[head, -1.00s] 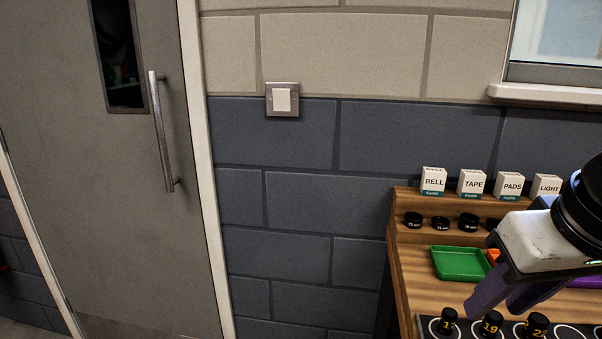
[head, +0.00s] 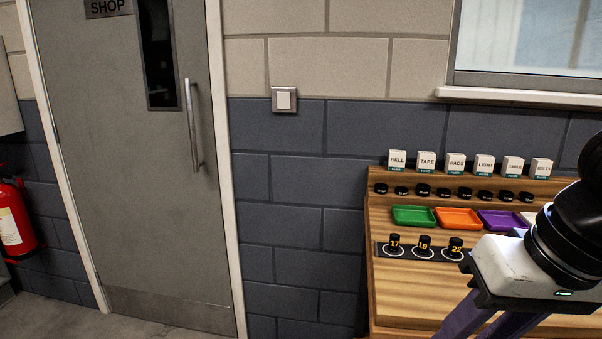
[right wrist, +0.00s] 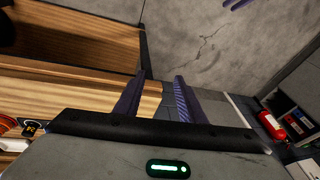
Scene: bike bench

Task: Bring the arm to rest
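My right gripper (head: 474,328) comes in from the right in the head view, in front of the wooden bench (head: 410,306). Its purple fingers point down and their tips are cut off by the lower edge. In the right wrist view the two fingers (right wrist: 160,78) stand apart with nothing between them, beside the bench edge and above the grey floor (right wrist: 200,45). A small purple piece (right wrist: 238,4) at the top edge of that view looks like part of my left gripper; its opening cannot be made out. The left arm does not show in the head view.
The bench holds green (head: 414,215), orange (head: 458,218) and purple (head: 500,219) trays, a strip of numbered black sockets (head: 423,246) and several labelled white boxes (head: 426,161). A grey door (head: 130,170) and a fire extinguisher (head: 12,218) are at left.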

